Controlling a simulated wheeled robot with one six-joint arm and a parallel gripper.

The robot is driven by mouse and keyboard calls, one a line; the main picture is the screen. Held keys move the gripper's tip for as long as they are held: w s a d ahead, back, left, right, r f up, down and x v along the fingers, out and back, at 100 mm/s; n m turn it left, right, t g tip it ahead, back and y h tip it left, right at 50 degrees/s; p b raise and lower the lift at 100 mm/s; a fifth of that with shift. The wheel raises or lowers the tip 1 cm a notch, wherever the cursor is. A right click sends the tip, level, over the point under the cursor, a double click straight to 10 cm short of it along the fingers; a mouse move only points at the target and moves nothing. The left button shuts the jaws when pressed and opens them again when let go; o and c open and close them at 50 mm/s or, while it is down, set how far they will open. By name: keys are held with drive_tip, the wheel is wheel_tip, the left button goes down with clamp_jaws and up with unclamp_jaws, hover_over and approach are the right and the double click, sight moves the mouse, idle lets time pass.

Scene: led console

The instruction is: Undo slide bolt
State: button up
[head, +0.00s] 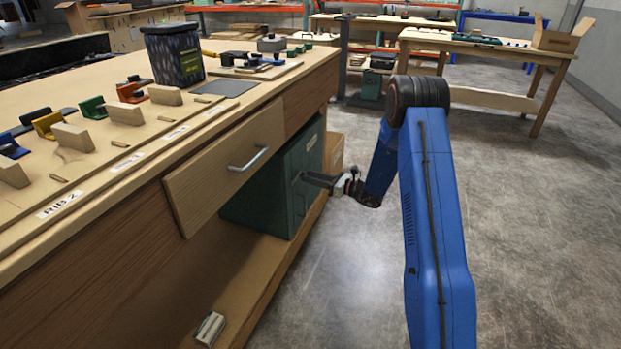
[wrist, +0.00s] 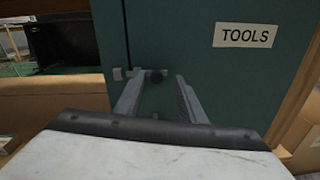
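The slide bolt (wrist: 133,72) is a small grey bar with a dark round knob (wrist: 156,76), on the dark green tool cabinet (wrist: 200,65) in the wrist view. The bar appears to reach left across the door's vertical seam. My gripper (wrist: 160,80) is open, with one finger on each side of the knob in the picture. I cannot tell whether either finger touches it or how far off the tips are. In the head view my gripper (head: 308,179) points left at the front of the green cabinet (head: 265,190); the bolt is too small or hidden there.
The cabinet stands on the lower shelf of the wooden workbench (head: 95,265), under a drawer (head: 225,170) with a metal handle, which sits above and left of my gripper. A "TOOLS" label (wrist: 244,35) is on the door. The concrete floor (head: 530,230) at right is clear.

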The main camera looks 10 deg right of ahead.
drive_tip(key=v, duration=1.6)
drive_tip(key=shift+s+d, duration=0.2)
drive_tip(key=shift+d, duration=0.1)
drive_tip(key=shift+r, duration=0.1)
drive_tip(key=s+a+r+n+g+h, duration=0.1)
drive_tip(key=s+a+r+n+g, duration=0.4)
drive_tip(key=s+a+r+n, duration=0.45)
drive_tip(key=s+a+r+n+g+h, duration=0.1)
drive_tip(key=s+a+r+n+g, duration=0.5)
drive_tip(key=s, duration=0.7)
drive_tip(key=s+d+r+n+t+h, duration=0.1)
drive_tip(key=s+n+h, duration=0.3)
drive_tip(key=s, duration=0.4)
drive_tip(key=s+d+r+n+t+h, duration=0.2)
drive_tip(key=s+d+r+n+h, duration=0.1)
drive_tip(key=s, duration=0.5)
drive_tip(key=s+d+r+n+t+h, duration=0.1)
drive_tip(key=s+d+r+n+h, duration=0.1)
drive_tip(key=s+n+h, duration=0.3)
drive_tip(key=shift+s+d+r, duration=0.3)
drive_tip(key=shift+s, duration=1.6)
